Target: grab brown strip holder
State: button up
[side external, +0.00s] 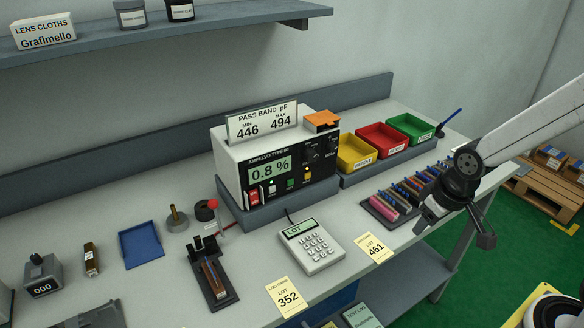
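A small upright holder with brown sides and a pale label (91,259) stands on the bench at the left, between the grey counter block and the blue tray. A second brown strip-like piece (212,274) sits in a black stand (221,296) nearer the middle front. I cannot tell for sure which of the two is the brown strip holder. My gripper (455,232) is at the right, over the bench's front edge, far from both. Its two dark fingers look spread apart, with nothing seen between them.
A grey meter (268,160) stands mid-bench, with yellow (357,153), red (381,138) and green (410,128) bins to its right. A rack of coloured pieces (400,194) lies near my gripper. A keypad (311,246), a blue tray (141,245) and a counter (42,275) stand along the bench.

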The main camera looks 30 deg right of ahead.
jog(key=w+a+f+n+t+h, duration=0.1)
jog(key=w+a+n, duration=0.2)
jog(key=a+n, duration=0.2)
jog(key=w+a+f+n+t+h, duration=0.1)
jog(key=w+a+n, duration=0.3)
jog(key=n, duration=0.5)
jog(key=w+a+f+n+t+h, duration=0.1)
jog(key=w+a+f+n+h, duration=0.1)
jog(key=a+n, duration=0.4)
jog(key=shift+w+a+n+h, duration=0.1)
jog(key=shift+w+n+h, duration=0.4)
jog(key=shift+w+n, duration=0.35)
jog(key=w+a+n+t+y, duration=0.15)
jog(key=a+n+t, duration=0.35)
jog(key=a+n, duration=0.5)
jog(key=n+t+y, duration=0.3)
jog(key=n+y, duration=0.1)
send_near(210, 267)
jog(key=w, duration=0.1)
jog(key=shift+h, duration=0.25)
jog(key=shift+f+x, duration=0.2)
jog(key=shift+x, duration=3.95)
jog(key=shift+s+a, duration=0.1)
jog(key=shift+a, duration=0.05)
jog(key=shift+c, duration=0.2)
grip_shut()
